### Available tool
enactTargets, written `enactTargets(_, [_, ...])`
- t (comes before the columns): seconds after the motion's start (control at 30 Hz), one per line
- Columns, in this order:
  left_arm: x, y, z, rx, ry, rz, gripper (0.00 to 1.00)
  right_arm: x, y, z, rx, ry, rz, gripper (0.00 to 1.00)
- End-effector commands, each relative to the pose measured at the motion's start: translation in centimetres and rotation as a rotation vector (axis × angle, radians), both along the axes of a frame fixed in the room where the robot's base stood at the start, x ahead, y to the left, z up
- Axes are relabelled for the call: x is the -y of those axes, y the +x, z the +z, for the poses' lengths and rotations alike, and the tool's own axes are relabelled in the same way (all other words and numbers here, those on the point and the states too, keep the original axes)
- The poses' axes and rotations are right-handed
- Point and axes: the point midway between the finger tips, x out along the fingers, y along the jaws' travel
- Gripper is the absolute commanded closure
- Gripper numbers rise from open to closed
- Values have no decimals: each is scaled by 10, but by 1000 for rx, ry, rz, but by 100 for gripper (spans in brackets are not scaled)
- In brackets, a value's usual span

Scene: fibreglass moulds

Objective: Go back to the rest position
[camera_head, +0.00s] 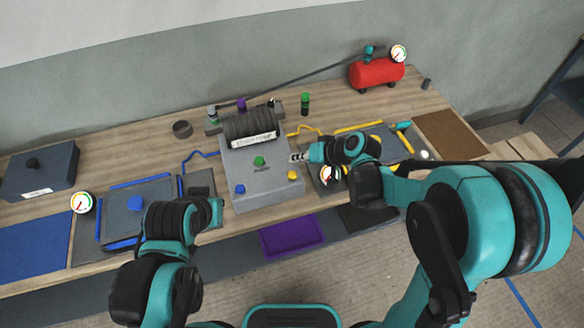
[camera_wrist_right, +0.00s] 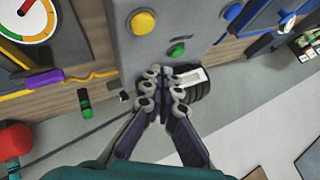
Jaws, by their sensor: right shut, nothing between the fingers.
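My right gripper (camera_head: 298,157) reaches in from the right, over the right edge of the grey control box (camera_head: 259,188). In the right wrist view its fingers (camera_wrist_right: 163,85) are together with nothing between them, in front of the box and its black ribbed roll (camera_wrist_right: 202,88). I cannot tell whether they touch the box. My left arm comes in at the lower left, and its gripper (camera_head: 215,211) is beside the box's left front edge. Its fingers are not clear, so I cannot see whether they are open.
The box carries green (camera_head: 259,161), blue (camera_head: 239,189) and yellow (camera_head: 292,175) knobs. A red tank (camera_head: 376,73) stands at the back right. A purple tray (camera_head: 292,236) lies below the front edge. A blue-framed mould (camera_head: 119,220) and dark box (camera_head: 40,171) are at left.

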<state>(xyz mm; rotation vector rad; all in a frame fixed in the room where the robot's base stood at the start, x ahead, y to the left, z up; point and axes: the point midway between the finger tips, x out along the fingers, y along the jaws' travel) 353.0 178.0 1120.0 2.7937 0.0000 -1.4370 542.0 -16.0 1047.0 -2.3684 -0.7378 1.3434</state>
Motion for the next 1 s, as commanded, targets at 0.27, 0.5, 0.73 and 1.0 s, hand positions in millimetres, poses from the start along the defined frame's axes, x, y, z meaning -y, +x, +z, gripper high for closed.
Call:
enactTargets(0.27, [0, 0, -1, 0, 0, 0, 100, 1, -1, 0, 0, -3, -2, 100])
enactTargets(0.5, [0, 0, -18, 0, 0, 0, 100, 29, -30, 10, 2, -99, -59, 100])
enactTargets(0.73, [0, 0, -45, 0, 0, 0, 100, 84, -92, 16, 20, -274, -167, 100])
enactTargets(1.0, [0, 0, -70, 0, 0, 0, 100, 140, -162, 3, 58, -454, -274, 100])
